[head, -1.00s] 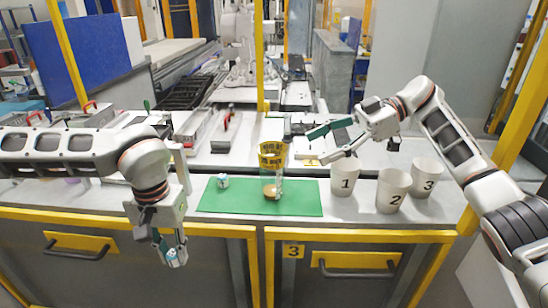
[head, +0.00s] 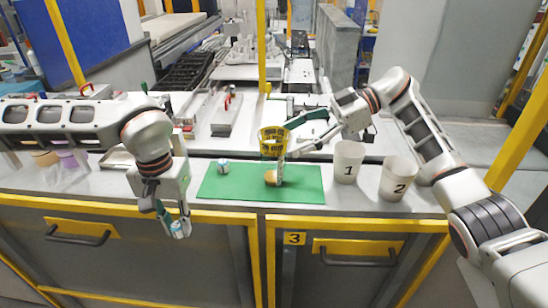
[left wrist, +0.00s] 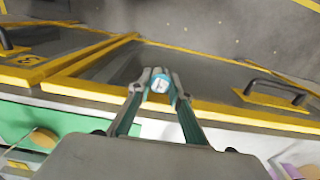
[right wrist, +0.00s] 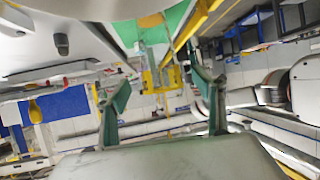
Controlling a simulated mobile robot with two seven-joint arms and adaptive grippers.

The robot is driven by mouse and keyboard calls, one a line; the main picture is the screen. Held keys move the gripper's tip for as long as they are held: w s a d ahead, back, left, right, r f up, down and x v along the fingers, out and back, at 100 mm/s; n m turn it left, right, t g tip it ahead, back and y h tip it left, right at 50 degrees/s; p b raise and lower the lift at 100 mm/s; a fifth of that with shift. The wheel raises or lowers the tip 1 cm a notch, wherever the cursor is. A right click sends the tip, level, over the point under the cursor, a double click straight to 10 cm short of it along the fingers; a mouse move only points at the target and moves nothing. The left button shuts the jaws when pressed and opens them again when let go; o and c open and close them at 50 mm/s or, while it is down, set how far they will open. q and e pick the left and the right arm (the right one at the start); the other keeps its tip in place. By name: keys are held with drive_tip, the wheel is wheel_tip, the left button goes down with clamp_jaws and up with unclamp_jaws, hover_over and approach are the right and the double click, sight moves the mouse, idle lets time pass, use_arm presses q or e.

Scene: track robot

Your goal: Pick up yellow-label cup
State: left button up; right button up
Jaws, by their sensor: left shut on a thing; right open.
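The yellow-label cup (head: 273,150) stands on the green mat (head: 225,187). It is clear, with a yellow, dark-printed band near its top and something tan at its base. In the right wrist view its yellow label (right wrist: 166,74) shows between the fingers. My right gripper (head: 293,138) is open, with its fingertips close to the cup's right side. I cannot tell whether they touch it. My left gripper (head: 174,229) is shut on a small white-and-blue block (left wrist: 160,84) in front of the counter edge.
White cups 1 (head: 348,161) and 2 (head: 398,178) stand right of the mat. A small white block (head: 223,167) sits on the mat's left. A tan cup (head: 43,158) and a purple cup (head: 71,159) stand at the far left. The mat's front is clear.

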sight(280, 144)
drive_tip(key=x, duration=0.4)
drive_tip(key=shift+a+p, duration=0.25)
drive_tip(key=shift+p, duration=0.15)
drive_tip(key=shift+c, duration=0.3)
drive_tip(key=c, duration=1.2)
drive_tip(key=shift+o, duration=0.2)
wheel_tip(280, 144, up, 20)
drive_tip(key=b, duration=0.2)
